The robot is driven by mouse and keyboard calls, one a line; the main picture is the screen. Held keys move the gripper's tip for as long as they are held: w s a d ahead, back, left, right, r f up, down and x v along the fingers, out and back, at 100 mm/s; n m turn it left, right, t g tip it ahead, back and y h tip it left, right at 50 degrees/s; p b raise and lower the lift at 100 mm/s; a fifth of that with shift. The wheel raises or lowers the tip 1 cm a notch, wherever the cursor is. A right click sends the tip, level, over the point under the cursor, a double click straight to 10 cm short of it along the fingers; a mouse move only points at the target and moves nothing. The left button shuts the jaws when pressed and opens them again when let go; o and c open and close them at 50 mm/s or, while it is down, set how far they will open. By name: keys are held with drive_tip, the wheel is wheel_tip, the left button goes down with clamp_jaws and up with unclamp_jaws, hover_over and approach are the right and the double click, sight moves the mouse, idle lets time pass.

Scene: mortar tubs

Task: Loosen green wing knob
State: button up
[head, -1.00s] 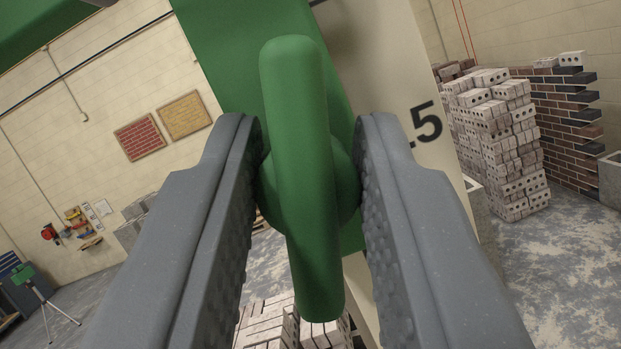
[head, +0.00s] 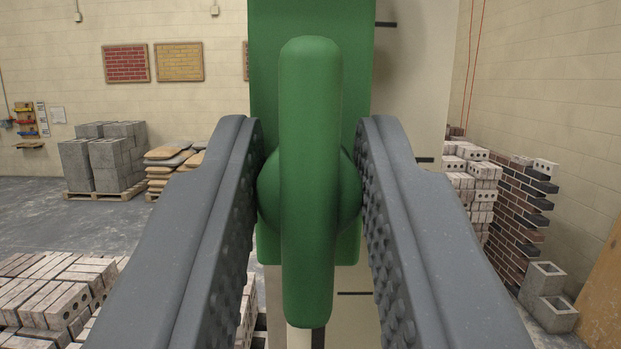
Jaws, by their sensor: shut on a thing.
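The green wing knob (head: 310,180) fills the middle of the head view, its long bar upright, with a rounded hub behind it. My gripper (head: 310,150) is shut on the knob, one grey studded finger on each side at the hub. Behind the knob is a green bracket (head: 270,60) on a pale upright board (head: 410,90) with black marks. The knob's bar now lines up with the bracket's upright edges. The knob's shaft is hidden behind the hub.
Bricks (head: 50,295) are stacked at lower left. Grey blocks (head: 105,155) and sacks (head: 172,160) sit on pallets further back. At right are a brick stack (head: 470,185), a dark brick wall (head: 515,200) and hollow blocks (head: 547,290).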

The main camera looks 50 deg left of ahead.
drive_tip(key=shift+a, duration=0.15)
drive_tip(key=o, duration=1)
drive_tip(key=shift+a, duration=0.1)
